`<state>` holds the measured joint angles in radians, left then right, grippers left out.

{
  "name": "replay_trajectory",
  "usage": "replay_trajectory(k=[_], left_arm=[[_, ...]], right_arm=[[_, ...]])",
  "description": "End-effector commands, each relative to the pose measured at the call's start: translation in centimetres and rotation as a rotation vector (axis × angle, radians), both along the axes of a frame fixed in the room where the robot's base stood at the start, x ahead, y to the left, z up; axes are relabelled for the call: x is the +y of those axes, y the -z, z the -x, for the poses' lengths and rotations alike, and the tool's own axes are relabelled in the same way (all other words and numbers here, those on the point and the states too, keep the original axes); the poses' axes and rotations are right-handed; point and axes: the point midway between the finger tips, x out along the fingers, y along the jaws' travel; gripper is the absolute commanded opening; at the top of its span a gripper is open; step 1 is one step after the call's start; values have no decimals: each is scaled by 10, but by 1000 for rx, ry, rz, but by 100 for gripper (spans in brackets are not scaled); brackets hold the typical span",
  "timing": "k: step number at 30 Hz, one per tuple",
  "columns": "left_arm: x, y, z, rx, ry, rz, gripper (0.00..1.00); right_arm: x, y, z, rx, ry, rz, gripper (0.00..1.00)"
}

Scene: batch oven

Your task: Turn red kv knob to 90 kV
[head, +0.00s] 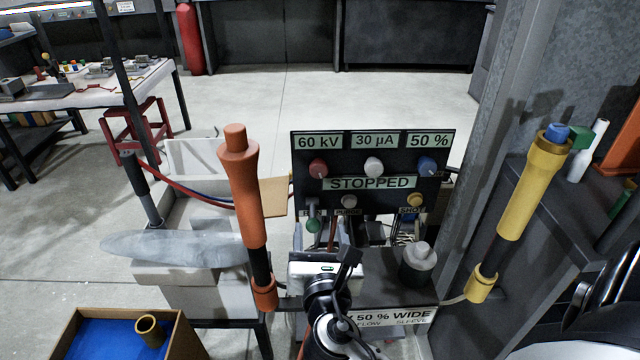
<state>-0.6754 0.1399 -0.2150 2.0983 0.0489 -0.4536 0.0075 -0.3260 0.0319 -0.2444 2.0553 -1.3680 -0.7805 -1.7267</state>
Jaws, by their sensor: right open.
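The red kV knob (318,168) is at the upper left of the dark control panel (300,200), under a display reading 60 kV (317,141). A small pointer mark on the knob is too small to read. My right gripper (316,238) is below the panel, in front of its lower left part. It is open, with nothing seen between its fingers, and it is apart from the red knob. Its fingertips are partly hard to make out against the panel's lower edge. My left gripper is not in view.
A white knob (373,167) and a blue knob (426,166) sit right of the red one; the panel reads STOPPED (369,183). A green knob (313,225) hangs low left.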

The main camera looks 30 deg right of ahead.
Motion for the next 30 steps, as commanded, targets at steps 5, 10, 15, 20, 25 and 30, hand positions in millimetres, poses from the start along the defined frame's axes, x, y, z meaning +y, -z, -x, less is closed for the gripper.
replay_trajectory(k=[5,10,15,20,25,30], left_arm=[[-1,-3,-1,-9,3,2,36],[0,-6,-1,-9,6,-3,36],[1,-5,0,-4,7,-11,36],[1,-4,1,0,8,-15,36],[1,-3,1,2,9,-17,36],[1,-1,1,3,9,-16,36]], right_arm=[[-7,-14,-7,16,30,151,58],[-21,-16,-29,15,32,154,58],[-40,-16,-61,15,30,153,58],[-59,-15,-91,16,30,151,58],[-75,-14,-117,17,30,148,58],[-84,-13,-132,17,29,149,58]])
